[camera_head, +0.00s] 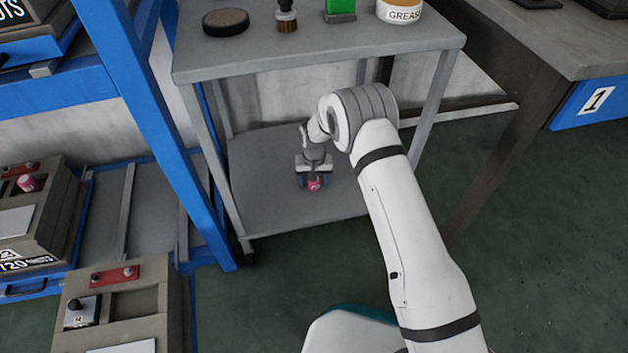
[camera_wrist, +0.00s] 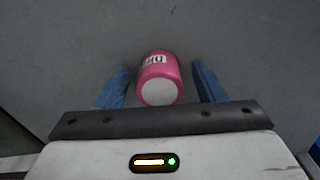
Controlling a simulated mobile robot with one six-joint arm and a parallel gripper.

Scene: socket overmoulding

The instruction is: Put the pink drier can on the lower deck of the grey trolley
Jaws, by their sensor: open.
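The pink drier can (camera_head: 314,186) is on the lower deck (camera_head: 270,190) of the grey trolley, between the trolley's legs. In the wrist view the can (camera_wrist: 157,78) shows its pale end and part of a label, between the two blue fingers. My gripper (camera_head: 313,183) reaches in under the top deck and is open around the can. In the wrist view a gap shows between the can and each finger of my gripper (camera_wrist: 160,88). The can's contact with the deck (camera_wrist: 235,45) is hard to make out.
The trolley's top deck (camera_head: 330,50) is above my gripper and holds a dark round tin (camera_head: 226,21), a brush (camera_head: 286,15), a green item (camera_head: 340,10) and a grease tub (camera_head: 400,10). A blue rack (camera_head: 150,110) stands close on the left. The lower deck is otherwise clear.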

